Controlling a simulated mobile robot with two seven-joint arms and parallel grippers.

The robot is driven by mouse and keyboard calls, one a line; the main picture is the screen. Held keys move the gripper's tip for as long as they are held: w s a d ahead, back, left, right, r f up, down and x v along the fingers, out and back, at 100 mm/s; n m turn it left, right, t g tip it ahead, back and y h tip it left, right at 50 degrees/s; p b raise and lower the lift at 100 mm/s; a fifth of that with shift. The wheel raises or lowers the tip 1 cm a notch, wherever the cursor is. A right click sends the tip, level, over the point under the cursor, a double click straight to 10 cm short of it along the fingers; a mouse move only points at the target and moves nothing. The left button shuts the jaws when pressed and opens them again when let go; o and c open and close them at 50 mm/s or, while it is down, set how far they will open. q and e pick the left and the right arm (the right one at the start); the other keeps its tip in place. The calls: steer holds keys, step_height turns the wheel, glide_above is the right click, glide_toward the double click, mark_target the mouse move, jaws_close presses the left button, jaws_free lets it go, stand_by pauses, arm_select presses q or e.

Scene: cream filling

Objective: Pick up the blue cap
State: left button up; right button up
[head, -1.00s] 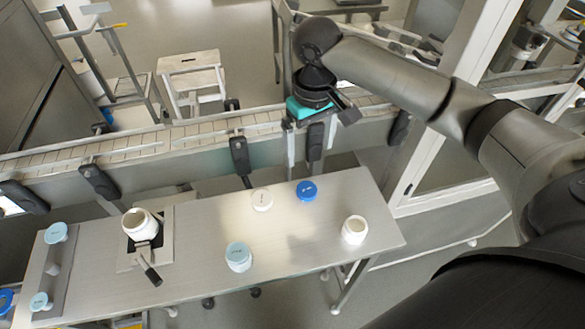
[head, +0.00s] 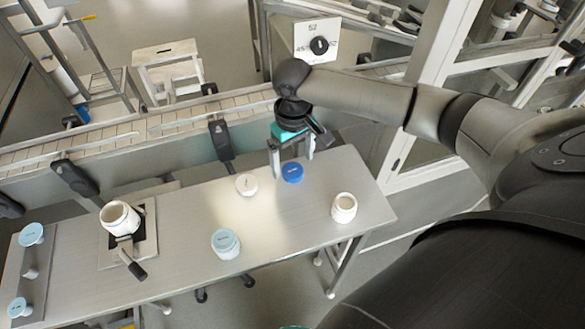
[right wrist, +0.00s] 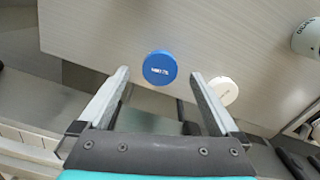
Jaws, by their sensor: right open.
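The blue cap (head: 292,172) lies flat on the far edge area of the steel table (head: 185,265), just right of a white cap (head: 246,184). My right gripper (head: 291,160) is open and points down above and just behind the blue cap. In the right wrist view, the blue cap (right wrist: 159,68) shows just beyond and between the two open fingertips (right wrist: 160,75), with nothing between the fingers. The white cap (right wrist: 223,91) lies beside the right finger there. My left gripper is not in view.
An open white jar (head: 344,207) stands at the right and a light-blue-lidded jar (head: 225,243) at the front. Another open jar (head: 119,217) sits in a clamp fixture on the left. Light blue caps (head: 32,234) are on a strip at far left. A conveyor (head: 150,129) runs behind.

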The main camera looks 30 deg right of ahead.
mark_target(293, 171)
step_height(293, 171, down, 3)
steer(key=shift+r, duration=0.15)
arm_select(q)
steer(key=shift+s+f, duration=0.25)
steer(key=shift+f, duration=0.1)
arm_select(e)
steer(key=shift+c, duration=1.2)
steer(key=c, duration=1.1)
arm_select(q)
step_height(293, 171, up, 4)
steer(key=p, duration=0.4)
arm_select(e)
step_height(293, 171, up, 20)
steer(key=shift+c, duration=0.2)
arm_select(q)
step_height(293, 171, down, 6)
steer(key=b, duration=0.6)
arm_select(e)
steer(key=s+a+f, duration=0.3)
steer(key=s+a, duration=0.2)
steer(key=a, duration=0.3)
steer(key=shift+s+a+f+m, duration=0.2)
steer(key=shift+s+a+m, duration=0.1)
steer(key=shift+a+m, duration=0.1)
